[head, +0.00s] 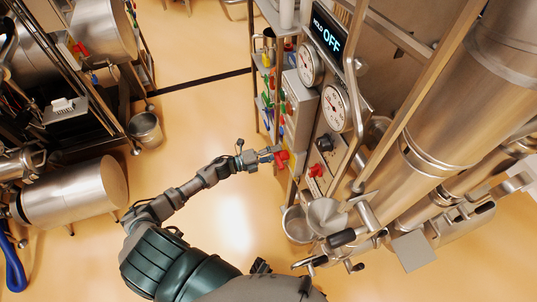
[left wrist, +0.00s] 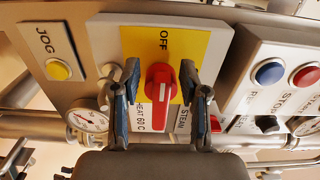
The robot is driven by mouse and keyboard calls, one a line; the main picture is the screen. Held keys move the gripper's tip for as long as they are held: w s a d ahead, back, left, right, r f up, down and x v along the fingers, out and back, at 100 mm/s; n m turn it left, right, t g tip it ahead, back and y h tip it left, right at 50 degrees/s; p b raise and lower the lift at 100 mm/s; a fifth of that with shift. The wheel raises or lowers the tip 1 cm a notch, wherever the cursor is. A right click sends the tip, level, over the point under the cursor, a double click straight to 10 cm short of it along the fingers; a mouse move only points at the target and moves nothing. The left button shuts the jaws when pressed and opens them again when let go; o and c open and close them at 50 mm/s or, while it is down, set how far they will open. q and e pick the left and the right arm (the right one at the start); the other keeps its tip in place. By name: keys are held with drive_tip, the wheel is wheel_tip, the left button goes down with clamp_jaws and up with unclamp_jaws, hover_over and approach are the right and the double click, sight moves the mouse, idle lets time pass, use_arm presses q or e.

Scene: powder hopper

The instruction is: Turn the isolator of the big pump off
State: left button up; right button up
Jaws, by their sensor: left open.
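In the left wrist view a red rotary handle (left wrist: 160,84) sits on a yellow plate (left wrist: 195,42) with "OFF" above it. Labels reading "HEAT 60 C" and "STEAM" are partly visible below. The handle stands nearly upright with a white mark on its lower part. My left gripper (left wrist: 159,68) is open, one finger on each side of the handle; contact cannot be told. In the head view my left gripper (head: 272,154) reaches the red handle (head: 283,158) on the panel's near side. No label naming a big pump is readable. My right gripper is out of view.
A yellow JOG button (left wrist: 58,69) and a gauge (left wrist: 86,119) lie left; a box with blue (left wrist: 269,72) and red buttons lies right.

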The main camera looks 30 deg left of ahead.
use_arm(q)
drive_tip(key=v, duration=1.1)
drive_tip(key=shift+s, duration=0.2)
drive_tip(key=shift+a+f, duration=0.15)
drive_tip(key=shift+a, duration=0.05)
